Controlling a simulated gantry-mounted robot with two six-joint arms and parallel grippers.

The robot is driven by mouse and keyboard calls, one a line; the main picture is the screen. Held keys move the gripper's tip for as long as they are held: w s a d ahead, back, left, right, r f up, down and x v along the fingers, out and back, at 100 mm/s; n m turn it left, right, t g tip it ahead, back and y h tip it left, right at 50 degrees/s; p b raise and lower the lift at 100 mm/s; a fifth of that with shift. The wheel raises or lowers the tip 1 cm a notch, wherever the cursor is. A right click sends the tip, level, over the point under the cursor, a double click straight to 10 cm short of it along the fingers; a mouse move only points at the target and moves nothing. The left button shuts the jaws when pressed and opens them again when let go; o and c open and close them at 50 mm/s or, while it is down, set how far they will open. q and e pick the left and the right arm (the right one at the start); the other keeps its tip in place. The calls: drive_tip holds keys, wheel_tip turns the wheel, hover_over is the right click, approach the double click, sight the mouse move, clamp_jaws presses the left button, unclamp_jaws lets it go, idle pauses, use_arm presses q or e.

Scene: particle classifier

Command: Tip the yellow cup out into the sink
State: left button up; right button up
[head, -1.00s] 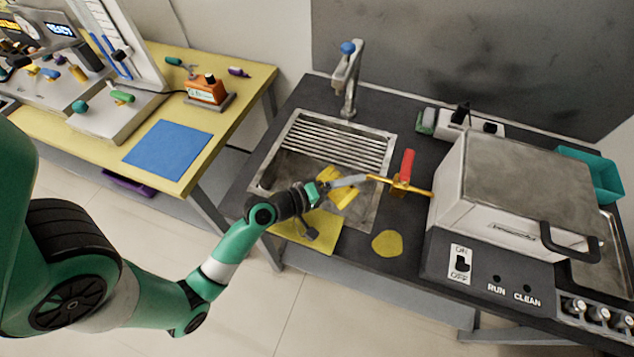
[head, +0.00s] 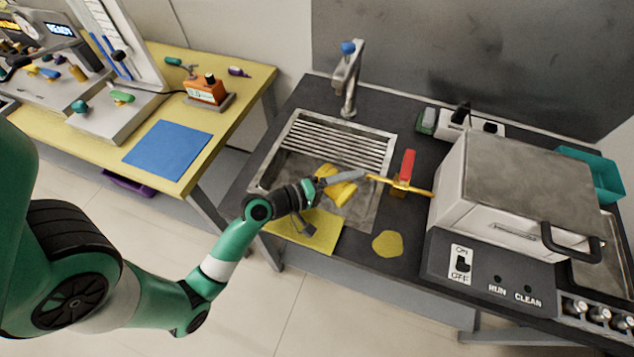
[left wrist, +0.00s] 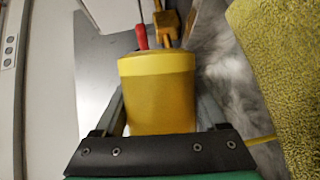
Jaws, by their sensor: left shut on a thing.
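The yellow cup (head: 338,192) is over the sink basin in the head view. It fills the middle of the left wrist view (left wrist: 157,95), between my left fingers. My left gripper (head: 345,181) is shut on it, with a grey finger across the cup in the head view. The cup looks tilted in the head view; its opening and contents cannot be made out. The sink (head: 285,172) is a steel basin with a slatted rack at its back. My right gripper is not in view.
A tap (head: 348,85) stands behind the sink. A brass valve with a red handle (head: 408,166) is close to the cup's right. A yellow mat (head: 325,237) lies at the sink's front, with a yellow round pad (head: 387,244) to its right. A grey box machine (head: 510,190) stands further right.

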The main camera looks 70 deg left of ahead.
sight(328, 169)
use_arm(q)
drive_tip(key=shift+s+a+r+n+t, duration=0.15)
drive_tip(key=shift+a+r+n+t, duration=0.15)
drive_tip(key=shift+r+n+t, duration=0.5)
drive_tip(key=shift+s+a+r+n+t, duration=0.1)
drive_tip(key=shift+a+r+n, duration=0.25)
drive_tip(key=shift+n, duration=0.85)
idle(1.6)
drive_tip(key=shift+s+a+r+n+t+b, duration=0.15)
drive_tip(key=shift+a+r+n+t+b, duration=0.2)
drive_tip(key=shift+n, duration=0.5)
drive_tip(key=shift+s+a+r+n+t+b, duration=0.2)
drive_tip(key=shift+a+r+n+t, duration=0.1)
drive_tip(key=shift+n, duration=0.5)
drive_tip(key=shift+s+a+r+n+t+b, duration=0.15)
drive_tip(key=shift+a+r+n+t+b, duration=0.2)
drive_tip(key=shift+n, duration=0.5)
idle(1.9)
